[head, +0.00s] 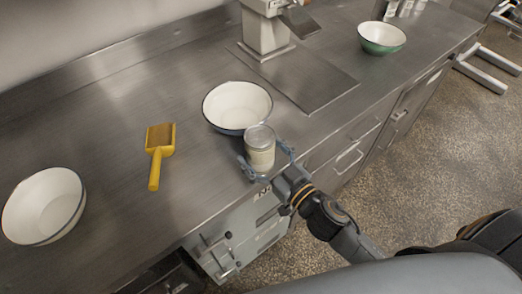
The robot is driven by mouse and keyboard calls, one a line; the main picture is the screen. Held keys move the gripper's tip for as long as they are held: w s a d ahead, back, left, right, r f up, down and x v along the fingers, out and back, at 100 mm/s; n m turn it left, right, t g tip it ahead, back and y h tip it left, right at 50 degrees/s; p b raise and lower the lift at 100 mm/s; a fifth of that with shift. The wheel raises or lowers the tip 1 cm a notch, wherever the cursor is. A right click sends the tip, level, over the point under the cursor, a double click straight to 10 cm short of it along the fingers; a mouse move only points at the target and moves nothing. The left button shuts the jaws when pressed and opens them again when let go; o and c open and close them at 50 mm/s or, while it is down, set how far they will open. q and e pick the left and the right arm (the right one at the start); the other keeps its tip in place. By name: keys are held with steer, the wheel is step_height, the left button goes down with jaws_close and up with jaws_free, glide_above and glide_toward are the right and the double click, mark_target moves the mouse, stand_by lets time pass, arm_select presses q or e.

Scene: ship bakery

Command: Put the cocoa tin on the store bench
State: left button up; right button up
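A small cylindrical tin with a cream label and a grey lid (260,150), which looks like the cocoa tin, is upright at the front edge of the steel bench (110,115). My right gripper (265,155) reaches in from the lower right, with one finger on each side of the tin. The fingers look spread wider than the tin, with small gaps. The tin's lower front is close to the gripper's palm, and contact there is unclear. My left gripper is not in view.
A white bowl with a dark rim (237,103) is just behind the tin. A yellow scoop (160,155) and another white bowl (45,205) lie to the left. A grey machine stand (266,30) and a green bowl (381,38) are farther back. Drawers (345,150) are below the bench edge.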

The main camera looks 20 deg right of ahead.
steer(key=shift+r, duration=0.2)
steer(key=b+v, duration=0.3)
steer(key=v, duration=0.9)
steer(key=shift+d+f, duration=0.1)
